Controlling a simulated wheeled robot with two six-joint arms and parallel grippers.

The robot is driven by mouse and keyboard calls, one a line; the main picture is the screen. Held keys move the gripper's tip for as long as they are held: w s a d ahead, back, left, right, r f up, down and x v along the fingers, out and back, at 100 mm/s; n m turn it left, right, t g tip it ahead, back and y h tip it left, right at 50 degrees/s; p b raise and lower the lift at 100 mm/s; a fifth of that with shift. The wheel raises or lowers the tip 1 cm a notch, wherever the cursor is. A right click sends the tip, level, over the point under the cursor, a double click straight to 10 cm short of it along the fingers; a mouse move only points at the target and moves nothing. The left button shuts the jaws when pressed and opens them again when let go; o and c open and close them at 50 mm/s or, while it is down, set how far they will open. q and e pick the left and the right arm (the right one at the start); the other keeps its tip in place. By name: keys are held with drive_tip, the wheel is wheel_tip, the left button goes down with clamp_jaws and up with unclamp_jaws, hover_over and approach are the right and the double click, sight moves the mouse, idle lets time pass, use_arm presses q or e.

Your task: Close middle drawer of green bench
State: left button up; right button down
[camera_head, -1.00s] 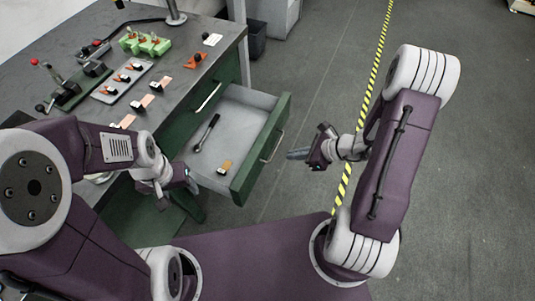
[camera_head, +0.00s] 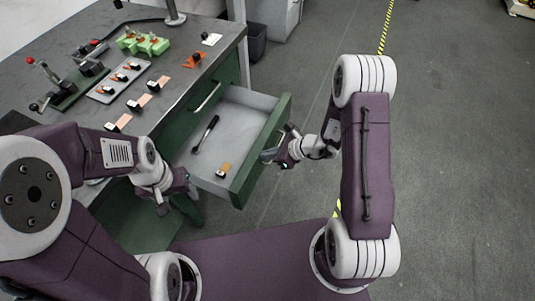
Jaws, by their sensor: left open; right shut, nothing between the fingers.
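The green bench (camera_head: 178,125) stands at the left with a dark top. Its middle drawer (camera_head: 256,165) is pulled out, with a green front and a pale inside. A black-handled tool (camera_head: 206,133) and a small tan-and-black object (camera_head: 223,170) lie in it. My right gripper (camera_head: 270,156) is shut and empty at the outer face of the drawer front, by its handle. Whether it touches the front I cannot tell. My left gripper (camera_head: 176,197) is open near the bench's near side, left of the drawer; its fingertips are partly hidden.
On the bench top are a green block fixture (camera_head: 144,43), a grey tray with parts (camera_head: 118,81), lever devices (camera_head: 62,88) and an orange piece (camera_head: 194,60). A dark bin (camera_head: 256,42) stands behind the bench.

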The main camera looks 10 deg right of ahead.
use_arm(q)
drive_tip(key=shift+w+a+f+b, duration=0.65)
drive_tip(key=shift+a+f+b, duration=0.1)
drive_tip(key=shift+a, duration=0.2)
use_arm(e)
drive_tip(key=w+a, duration=0.6)
drive_tip(key=a, duration=0.3)
drive_tip(key=w+a, duration=0.6)
drive_tip(key=a, duration=0.4)
drive_tip(key=shift+w, duration=0.4)
